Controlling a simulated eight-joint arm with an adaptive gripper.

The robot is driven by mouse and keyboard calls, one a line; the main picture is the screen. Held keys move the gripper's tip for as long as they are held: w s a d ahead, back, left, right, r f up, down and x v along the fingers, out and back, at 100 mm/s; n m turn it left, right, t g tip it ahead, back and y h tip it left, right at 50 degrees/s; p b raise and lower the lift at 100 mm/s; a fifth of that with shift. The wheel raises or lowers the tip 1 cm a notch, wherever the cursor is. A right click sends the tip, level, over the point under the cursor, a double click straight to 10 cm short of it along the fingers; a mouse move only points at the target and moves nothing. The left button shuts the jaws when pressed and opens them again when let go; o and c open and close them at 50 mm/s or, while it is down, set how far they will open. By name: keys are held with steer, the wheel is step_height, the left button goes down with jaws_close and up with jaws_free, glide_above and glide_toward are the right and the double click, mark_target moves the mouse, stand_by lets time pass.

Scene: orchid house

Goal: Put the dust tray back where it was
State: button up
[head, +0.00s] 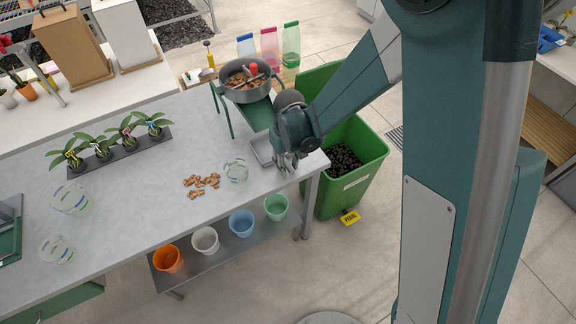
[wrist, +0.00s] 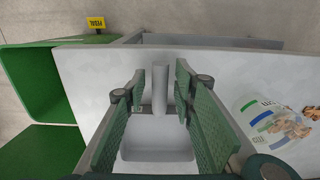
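The dust tray (head: 259,151) is a small grey metal pan at the right end of the grey bench (head: 130,205), near the bench corner. It also shows in the wrist view (wrist: 157,149), with its handle (wrist: 160,91) pointing toward the bench edge. My gripper (head: 284,164) is low over the bench at the tray. In the wrist view its two green-padded fingers (wrist: 160,82) stand on either side of the handle, with a visible gap on both sides. It is open and holds nothing. In the head view the gripper hides the handle and part of the tray.
A clear pot (head: 236,171) and loose bark pieces (head: 201,185) lie left of the tray. A grey pot (head: 245,83) of bark sits on a green stand behind it. A green bin (head: 366,172) stands against the bench's right end. Potted orchids (head: 103,148) stand farther left.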

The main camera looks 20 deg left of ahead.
steer(key=shift+r, duration=0.15)
step_height(320, 180, up, 12)
steer(key=shift+p, duration=0.35)
stand_by(0.6)
stand_by(0.5)
steer(key=shift+d, duration=0.15)
steer(key=s+d+r+m+t, duration=0.1)
steer(key=d+r+m+t, duration=0.1)
steer(key=d+r, duration=0.65)
steer(key=s+d+r+m+t, duration=0.15)
steer(key=d+r, duration=0.45)
steer(key=d, duration=0.6)
steer(key=s+d+r+m+t, duration=0.2)
steer(key=s+d, duration=0.3)
steer(key=d, duration=0.4)
steer(key=s+d+r+m+t, duration=0.1)
steer(key=s+d+r+m, duration=0.2)
steer(key=s+d, duration=0.3)
steer(key=d, duration=0.3)
steer(key=shift+s+d+r+t, duration=0.2)
steer(key=shift+s+d+t, duration=0.1)
steer(key=shift+d+t, duration=0.1)
